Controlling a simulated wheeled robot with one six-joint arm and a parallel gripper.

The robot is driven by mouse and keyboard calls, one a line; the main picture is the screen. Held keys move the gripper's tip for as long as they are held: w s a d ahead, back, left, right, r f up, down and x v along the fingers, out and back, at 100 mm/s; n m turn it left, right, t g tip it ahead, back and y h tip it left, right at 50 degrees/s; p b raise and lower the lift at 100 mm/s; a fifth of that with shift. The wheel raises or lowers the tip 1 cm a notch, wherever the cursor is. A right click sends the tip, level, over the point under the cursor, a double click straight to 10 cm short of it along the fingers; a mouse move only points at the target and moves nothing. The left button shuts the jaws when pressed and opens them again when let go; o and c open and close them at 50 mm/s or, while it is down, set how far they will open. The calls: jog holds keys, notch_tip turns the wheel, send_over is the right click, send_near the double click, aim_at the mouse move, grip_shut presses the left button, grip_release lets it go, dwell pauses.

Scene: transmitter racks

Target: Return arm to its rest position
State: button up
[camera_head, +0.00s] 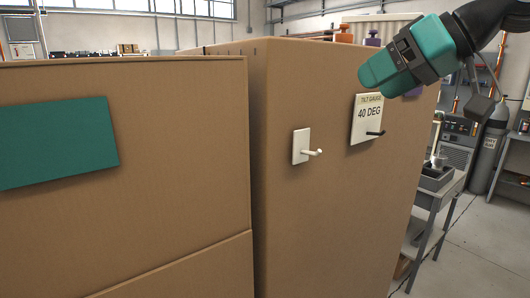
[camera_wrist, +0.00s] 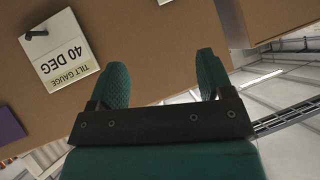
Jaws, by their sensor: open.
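My gripper (camera_wrist: 160,84) shows in the wrist view with its two teal fingers apart and nothing between them. In the head view my gripper (camera_head: 370,80) is at the upper right, in front of the tall brown cabinet (camera_head: 340,220) and above the tilt gauge card. The fingers overlap from the side there, so the gap between them is hidden. The white card (camera_head: 366,108) reads "TILT GAUGE 40 DEG" and has a black peg at its lower edge. It also shows upside down in the wrist view (camera_wrist: 62,68), left of the fingers.
A white plate with a hook (camera_head: 302,147) sits on the cabinet face. A nearer brown cabinet (camera_head: 170,190) with a teal panel (camera_head: 58,142) fills the left. A grey cart (camera_head: 438,195) with a tray stands at the right, before a gas cylinder (camera_head: 490,150). Floor beyond it is open.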

jog(key=s+a+f+g+h+b, duration=0.1)
jog(key=s+f+g+h, duration=0.1)
jog(key=s+f, duration=0.7)
jog(key=s+a+f+g+h+b, duration=0.1)
jog(key=s+f+g, duration=0.3)
jog(key=s+f, duration=0.6)
notch_tip(320, 180, down, 5)
jog(key=shift+s+a+f+h, duration=0.1)
jog(key=shift+s+a+h, duration=0.1)
jog(key=shift+a+h, duration=0.45)
jog(key=shift+a, duration=0.1)
